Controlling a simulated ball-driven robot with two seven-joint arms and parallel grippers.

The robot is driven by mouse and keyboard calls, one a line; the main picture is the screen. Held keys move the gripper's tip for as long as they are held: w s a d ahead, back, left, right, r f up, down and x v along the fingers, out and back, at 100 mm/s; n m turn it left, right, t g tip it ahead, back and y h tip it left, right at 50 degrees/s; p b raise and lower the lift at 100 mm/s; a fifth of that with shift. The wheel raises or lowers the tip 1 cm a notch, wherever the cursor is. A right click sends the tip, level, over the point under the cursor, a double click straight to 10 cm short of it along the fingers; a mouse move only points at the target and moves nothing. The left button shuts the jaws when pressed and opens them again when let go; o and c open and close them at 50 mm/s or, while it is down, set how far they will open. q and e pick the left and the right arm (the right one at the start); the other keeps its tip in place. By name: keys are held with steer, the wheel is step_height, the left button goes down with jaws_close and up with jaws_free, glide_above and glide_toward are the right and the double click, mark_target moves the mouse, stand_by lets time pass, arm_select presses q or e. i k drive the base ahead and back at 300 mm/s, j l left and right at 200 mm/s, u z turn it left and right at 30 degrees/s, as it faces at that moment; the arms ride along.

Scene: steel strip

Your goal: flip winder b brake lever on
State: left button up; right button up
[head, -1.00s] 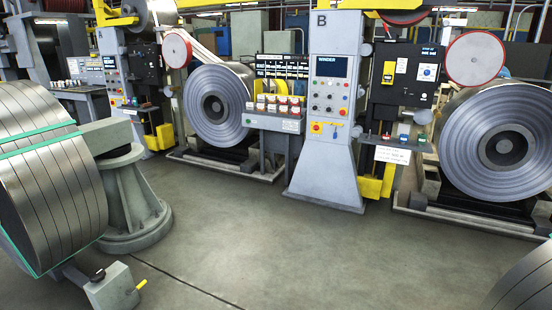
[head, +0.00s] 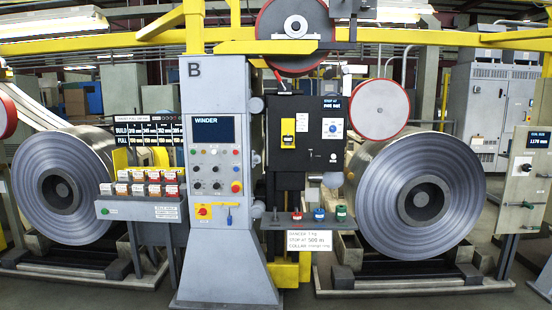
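The winder B column (head: 214,150) is a light grey panel marked "B", with a dark screen reading "WINDER" (head: 213,129). Below its buttons and knobs is a red and yellow rotary switch (head: 203,211). Just right of that switch is a small blue lever (head: 229,215), which looks to hang about upright under a thin yellow bar. I see no readable label on it, so I cannot tell whether it is the brake lever or whether it is on. Neither of my grippers is in view.
Large steel coils stand left (head: 64,187) and right (head: 422,199) of the column. A shelf of small labelled boxes (head: 147,184) juts out at its left. A ledge with coloured knobs (head: 315,222) is at its right. A grey cabinet (head: 493,105) stands behind at right.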

mark_target(277, 75)
steer(key=i, duration=0.55)
steer(key=i+j+z, duration=0.1)
steer(key=i, duration=0.45)
steer(key=i+j+z, duration=0.35)
steer(key=i, duration=0.4)
steer(key=i+j+z, duration=0.35)
steer(key=i+j, duration=0.25)
steer(key=i+j+z, duration=0.35)
steer(key=i+j, duration=0.35)
